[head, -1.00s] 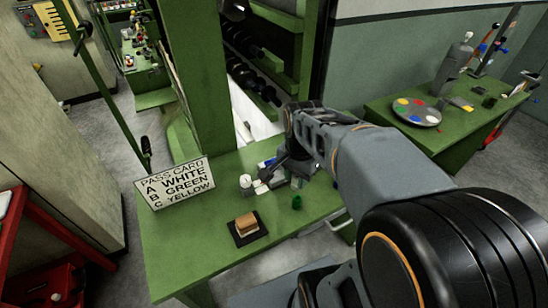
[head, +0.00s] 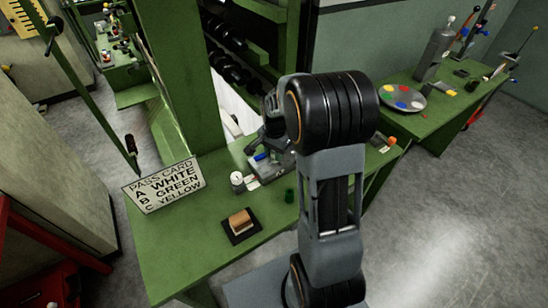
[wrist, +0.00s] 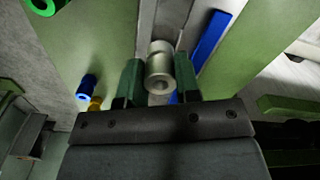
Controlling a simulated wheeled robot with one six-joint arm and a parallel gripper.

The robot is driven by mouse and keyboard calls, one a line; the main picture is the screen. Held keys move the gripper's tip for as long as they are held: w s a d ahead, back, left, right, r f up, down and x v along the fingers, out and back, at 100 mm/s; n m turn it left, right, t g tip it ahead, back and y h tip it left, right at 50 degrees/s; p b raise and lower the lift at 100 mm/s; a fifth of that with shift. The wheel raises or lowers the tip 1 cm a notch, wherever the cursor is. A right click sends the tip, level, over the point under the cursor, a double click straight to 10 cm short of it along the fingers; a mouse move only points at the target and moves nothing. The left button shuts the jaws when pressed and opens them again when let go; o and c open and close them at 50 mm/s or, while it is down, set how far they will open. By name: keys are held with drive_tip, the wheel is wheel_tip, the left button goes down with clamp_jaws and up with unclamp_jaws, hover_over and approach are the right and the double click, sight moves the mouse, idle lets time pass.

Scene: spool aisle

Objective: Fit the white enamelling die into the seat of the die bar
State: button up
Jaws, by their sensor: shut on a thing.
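My gripper (wrist: 160,82) shows in the wrist view with its two green fingers shut on a pale, off-white cylinder with a hole in its end, the white enamelling die (wrist: 160,60). In the head view my gripper is at the back of the green bench, mostly hidden behind my arm, and I cannot make out the die there. A grey piece (head: 277,168) lies on the bench below it; I cannot tell whether this is the die bar, and no seat shows clearly. In the wrist view a grey strip (wrist: 168,18) lies beyond the die.
A blue bar (wrist: 212,40) lies beside the strip. Green (wrist: 42,5), blue (wrist: 86,86) and yellow (wrist: 96,104) cylinders stand left.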

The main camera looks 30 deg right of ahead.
drive_tip(key=shift+w+d+f, duration=0.15)
drive_tip(key=shift+w+f, duration=0.2)
drive_tip(key=shift+f, duration=1.7)
drive_tip(key=shift+f, duration=0.1)
drive_tip(key=shift+f, duration=0.15)
drive_tip(key=o, duration=0.6)
drive_tip(key=shift+o, duration=0.2)
